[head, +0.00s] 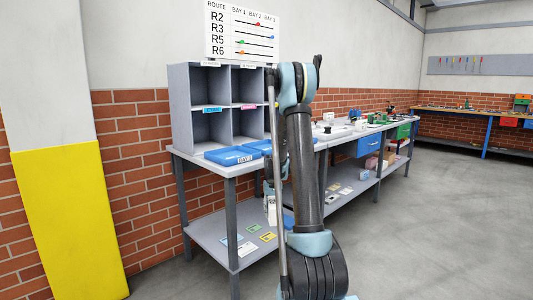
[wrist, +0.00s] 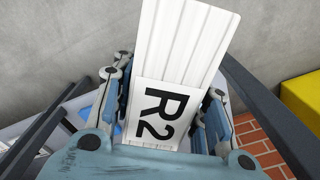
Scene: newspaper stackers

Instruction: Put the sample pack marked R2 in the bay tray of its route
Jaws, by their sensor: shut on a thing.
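My gripper (wrist: 163,115) is shut on the white sample pack marked R2 (wrist: 185,45). The black R2 label faces the wrist camera. In the head view the pack (head: 271,210) hangs beside the bench's front edge, above the lower shelf, partly behind my arm. A blue tray labelled BAY 1 (head: 232,156) lies on the bench top. A second blue tray (head: 262,146) beside it is mostly hidden by my arm. The route chart (head: 242,32) on the wall shows a red marker on its top row, R2, under BAY 2.
A grey pigeonhole rack (head: 190,108) stands at the back of the bench (head: 195,158). Several coloured cards (head: 253,228) lie on the lower shelf (head: 215,232). Other benches continue to the right. The floor (head: 430,220) at right is clear. A yellow-painted wall section (head: 65,220) is at left.

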